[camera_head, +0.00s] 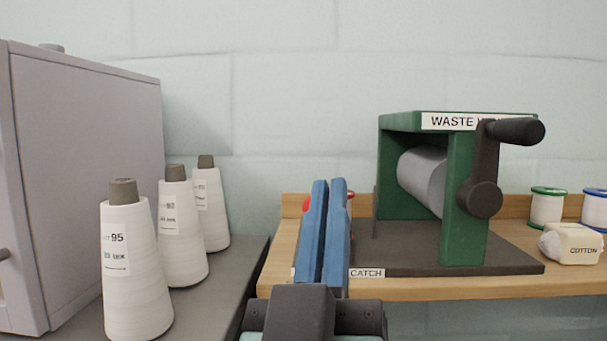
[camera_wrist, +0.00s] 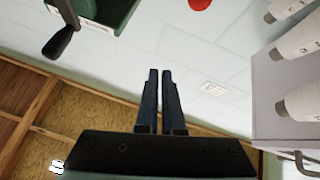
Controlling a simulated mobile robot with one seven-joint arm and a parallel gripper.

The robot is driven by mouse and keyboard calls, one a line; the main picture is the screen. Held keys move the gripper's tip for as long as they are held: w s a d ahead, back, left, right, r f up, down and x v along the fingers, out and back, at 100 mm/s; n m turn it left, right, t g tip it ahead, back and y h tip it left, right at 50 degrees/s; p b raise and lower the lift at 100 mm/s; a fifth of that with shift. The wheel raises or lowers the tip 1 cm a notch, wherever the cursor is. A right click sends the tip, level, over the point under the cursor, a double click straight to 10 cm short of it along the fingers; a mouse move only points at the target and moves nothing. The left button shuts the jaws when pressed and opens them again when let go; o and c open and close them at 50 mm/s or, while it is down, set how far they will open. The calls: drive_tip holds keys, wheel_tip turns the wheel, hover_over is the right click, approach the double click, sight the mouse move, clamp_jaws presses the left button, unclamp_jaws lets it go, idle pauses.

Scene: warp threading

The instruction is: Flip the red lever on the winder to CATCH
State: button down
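The winder (camera_head: 462,215) is a green frame with a grey drum and a black crank, on a dark base plate on the wooden shelf. A white CATCH label (camera_head: 367,273) is at the front left edge of the base. My gripper (camera_head: 329,184) stands in front of the winder's left part, its blue fingers close together with only a thin gap and nothing between them. The red lever's knob (camera_head: 306,203) shows just left of the fingers; the rest is mostly hidden behind them. A red round part (camera_wrist: 199,4) shows at the top edge of the wrist view, beyond the fingertips (camera_wrist: 160,72).
White thread cones (camera_head: 135,270) stand on a grey surface at left beside a grey cabinet (camera_head: 85,180). A cotton block (camera_head: 573,243) and thread spools (camera_head: 546,207) sit right of the winder. The crank handle (camera_head: 515,131) sticks out to the right.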

drive_tip(key=w+a+f+n+g+p, duration=0.4)
drive_tip(key=n+p, duration=0.7)
drive_tip(key=p, duration=1.1)
drive_tip(key=s+a+f+n+g+y+p, duration=0.1)
drive_tip(key=s+a+n+p, duration=0.3)
drive_tip(key=n+p, duration=0.4)
drive_tip(key=shift+s+a+f+n+g+y+p, duration=0.3)
drive_tip(key=shift+s+g+p, duration=0.55)
drive_tip(key=shift+p, duration=0.85)
drive_tip(key=shift+w+d, duration=0.1)
drive_tip(key=shift+w, duration=0.05)
drive_tip(key=w, duration=0.3)
drive_tip(key=w+p, duration=0.1)
drive_tip(key=w, duration=0.3)
drive_tip(key=w+p, duration=0.1)
drive_tip(key=w, duration=0.2)
drive_tip(key=shift+w+d+r, duration=0.15)
drive_tip(key=shift+d+r, duration=0.1)
drive_tip(key=shift+d, duration=0.1)
drive_tip(key=shift+w+d+r+p, duration=0.1)
drive_tip(key=shift+d+r+p, duration=0.1)
drive_tip(key=shift+d+p, duration=0.35)
drive_tip(key=shift+d+r+p, duration=0.2)
drive_tip(key=shift+d+p, duration=0.15)
drive_tip(key=shift+d, duration=0.3)
drive_tip(key=shift+w+d, duration=0.1)
drive_tip(key=shift+d, duration=0.5)
drive_tip(key=shift+d+r+m+p, duration=0.35)
drive_tip(key=shift+r+m+p, duration=0.15)
drive_tip(key=shift+m, duration=0.4)
